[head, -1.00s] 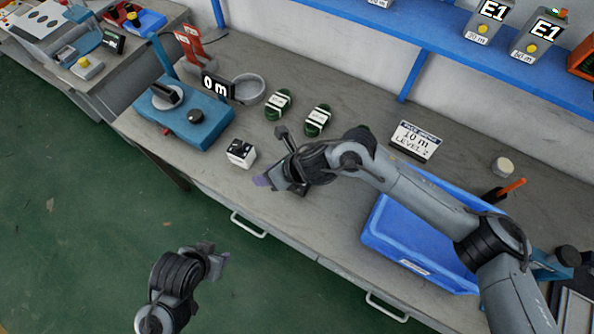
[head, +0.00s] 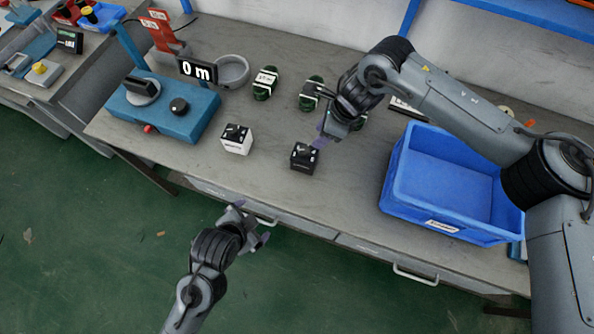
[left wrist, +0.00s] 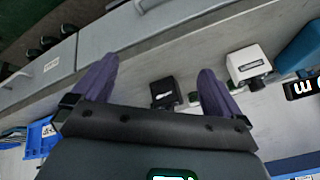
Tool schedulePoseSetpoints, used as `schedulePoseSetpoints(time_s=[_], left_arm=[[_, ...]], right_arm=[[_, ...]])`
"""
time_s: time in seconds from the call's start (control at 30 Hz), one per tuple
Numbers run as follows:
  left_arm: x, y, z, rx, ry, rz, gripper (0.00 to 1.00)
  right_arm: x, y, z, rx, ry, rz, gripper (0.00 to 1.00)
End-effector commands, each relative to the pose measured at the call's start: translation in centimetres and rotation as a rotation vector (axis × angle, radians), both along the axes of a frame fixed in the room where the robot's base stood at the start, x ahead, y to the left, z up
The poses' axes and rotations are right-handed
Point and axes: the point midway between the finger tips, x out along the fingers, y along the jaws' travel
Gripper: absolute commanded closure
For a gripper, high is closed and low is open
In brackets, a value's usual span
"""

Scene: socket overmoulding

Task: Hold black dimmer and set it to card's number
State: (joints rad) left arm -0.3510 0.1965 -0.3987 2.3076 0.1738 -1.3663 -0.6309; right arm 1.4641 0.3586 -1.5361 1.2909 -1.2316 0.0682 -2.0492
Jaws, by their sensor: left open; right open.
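The black dimmer (head: 304,158), a small box with a knob on top, stands on the bench right of the white dimmer (head: 237,140). In the left wrist view the black dimmer (left wrist: 165,93) shows between the fingers but beyond them. My right gripper (head: 329,134) is open and empty, just behind and right of the black dimmer; I cannot tell whether it touches. My left gripper (head: 252,226) is open and empty in front of the bench edge; its fingers show in its wrist view (left wrist: 157,70).
Several green-and-white parts (head: 265,83) lie behind. A blue bin (head: 402,185) is at right. The bench front around the dimmers is clear.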

Motion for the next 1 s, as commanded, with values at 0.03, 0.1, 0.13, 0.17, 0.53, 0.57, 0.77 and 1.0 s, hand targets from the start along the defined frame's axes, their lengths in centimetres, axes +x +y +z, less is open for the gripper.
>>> schedulePoseSetpoints(time_s=[0.03,0.1,0.13,0.17,0.53,0.57,0.77,1.0], left_arm=[[1.2,-1.4,0.1,0.045,-0.054,-0.107,0.0],[2.7,-3.3,0.1,0.122,-0.132,-0.261,0.0],[3.2,-4.1,0.2,0.157,-0.166,-0.326,0.0],[3.8,-4.8,0.1,0.194,-0.2,-0.39,0.0],[9.3,-10.9,-0.4,0.836,-0.59,-1.098,0.0],[9.7,-11.1,-0.5,0.899,-0.615,-1.147,0.0],[12.0,-11.6,-1.0,1.306,-0.733,-1.413,0.0],[13.7,-11.1,-1.3,1.657,-0.779,-1.59,0.0]], right_arm=[[0.0,0.0,0.0,0.0,0.0,0.0,0.57],[0.0,0.0,0.0,0.001,0.0,0.0,0.57],[0.0,0.0,0.0,0.001,0.0,0.0,0.57],[0.0,0.0,0.0,0.001,0.0,0.0,0.57],[0.0,0.0,0.0,0.001,0.0,-0.001,0.57],[0.0,0.0,0.0,0.001,0.0,-0.001,0.57],[0.0,0.0,0.0,0.001,0.0,-0.001,0.57],[0.0,0.1,0.0,0.001,0.0,-0.001,0.57]])
